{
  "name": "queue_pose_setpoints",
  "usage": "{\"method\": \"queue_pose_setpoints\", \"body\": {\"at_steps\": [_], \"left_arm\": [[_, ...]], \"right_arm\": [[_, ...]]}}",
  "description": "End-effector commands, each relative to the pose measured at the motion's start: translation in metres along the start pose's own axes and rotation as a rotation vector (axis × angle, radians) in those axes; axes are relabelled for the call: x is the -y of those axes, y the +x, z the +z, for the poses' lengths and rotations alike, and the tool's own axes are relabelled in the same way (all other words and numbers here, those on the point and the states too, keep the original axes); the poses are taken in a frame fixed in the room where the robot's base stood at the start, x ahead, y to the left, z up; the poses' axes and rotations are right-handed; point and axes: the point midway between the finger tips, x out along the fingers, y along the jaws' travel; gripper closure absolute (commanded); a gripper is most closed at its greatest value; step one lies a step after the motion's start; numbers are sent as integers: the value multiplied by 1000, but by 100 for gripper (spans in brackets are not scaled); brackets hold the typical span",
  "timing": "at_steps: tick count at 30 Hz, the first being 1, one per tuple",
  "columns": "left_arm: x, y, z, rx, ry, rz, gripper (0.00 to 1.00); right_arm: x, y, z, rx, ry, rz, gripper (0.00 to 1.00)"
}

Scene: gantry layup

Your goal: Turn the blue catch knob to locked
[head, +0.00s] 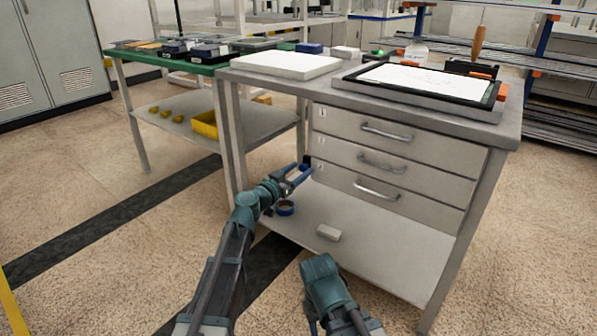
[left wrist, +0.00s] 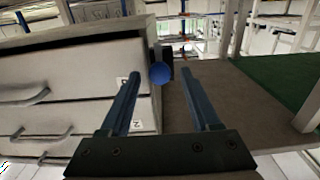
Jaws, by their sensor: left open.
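The blue catch knob (left wrist: 159,73) is a round blue disc in the left wrist view. It sits by a dark block at the side edge of the drawer unit (left wrist: 60,80). My left gripper (left wrist: 160,76) is open, and its two blue fingers point toward the knob, which shows between the fingertips. I cannot tell whether they touch it. In the head view my left gripper (head: 299,176) is at the left side of the drawers, by a small dark block (head: 307,160). The knob cannot be made out clearly there. My right gripper is not clearly seen; only its arm shows at the bottom.
Three drawers with bar handles (head: 378,190) are shut. The lower shelf (head: 375,245) holds a pale block (head: 328,232) and a blue ring (head: 285,208). A green-topped table (head: 125,55) with a yellow bin (head: 205,124) stands at left. A black-framed tray (head: 425,83) lies on top.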

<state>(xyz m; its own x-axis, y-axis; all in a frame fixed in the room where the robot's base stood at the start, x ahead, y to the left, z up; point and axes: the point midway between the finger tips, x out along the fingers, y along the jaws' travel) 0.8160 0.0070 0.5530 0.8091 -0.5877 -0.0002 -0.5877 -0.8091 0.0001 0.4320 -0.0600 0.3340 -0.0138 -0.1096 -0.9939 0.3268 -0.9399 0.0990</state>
Motion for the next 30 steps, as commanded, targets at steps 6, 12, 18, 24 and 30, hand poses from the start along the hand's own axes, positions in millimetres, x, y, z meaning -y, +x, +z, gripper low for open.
{"method": "queue_pose_setpoints", "body": {"at_steps": [6,12,18,24,30], "left_arm": [[0,0,0,0,0,0,37],[0,0,0,0,0,0,69],[0,0,0,0,0,0,100],[0,0,0,0,-4,0,100],[0,0,0,0,-54,0,100]], "right_arm": [[0,0,0,0,0,0,50],[0,0,0,0,0,0,50],[0,0,0,0,0,0,50],[0,0,0,0,0,0,50],[0,0,0,0,0,0,50]]}}
